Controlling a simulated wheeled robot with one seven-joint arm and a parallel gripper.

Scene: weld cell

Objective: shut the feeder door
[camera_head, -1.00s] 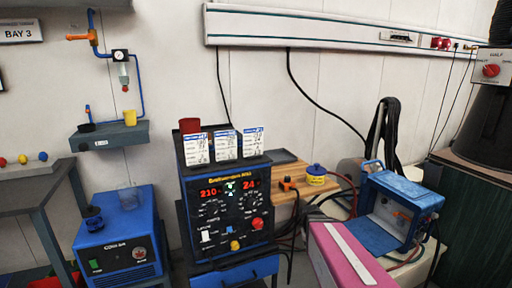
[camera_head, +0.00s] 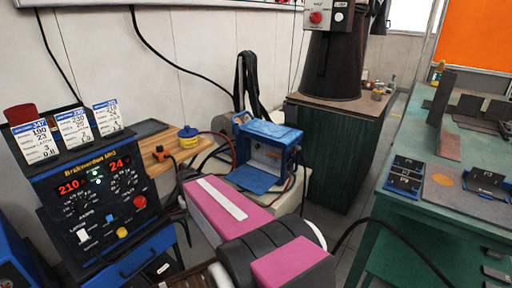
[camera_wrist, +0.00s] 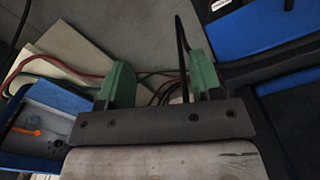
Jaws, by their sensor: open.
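The feeder (camera_head: 272,133) is a blue box at the middle of the head view, on a pale stand behind my pink and black arm. Its door (camera_head: 252,179) is a blue panel hanging open, folded down and outward at the front left, so the pale interior with an orange part shows. In the wrist view the open feeder (camera_wrist: 40,125) is at the left edge, with its orange lever. My gripper (camera_wrist: 160,82) has two green fingers set wide apart, with nothing between them. It is to the right of the feeder and apart from it. The head view does not show the fingers.
A welding machine (camera_head: 95,190) with cards on top stands at left. Cables run around the feeder. A dark green cabinet (camera_head: 335,150) is behind it at right; a green bench (camera_head: 400,215) stands far right.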

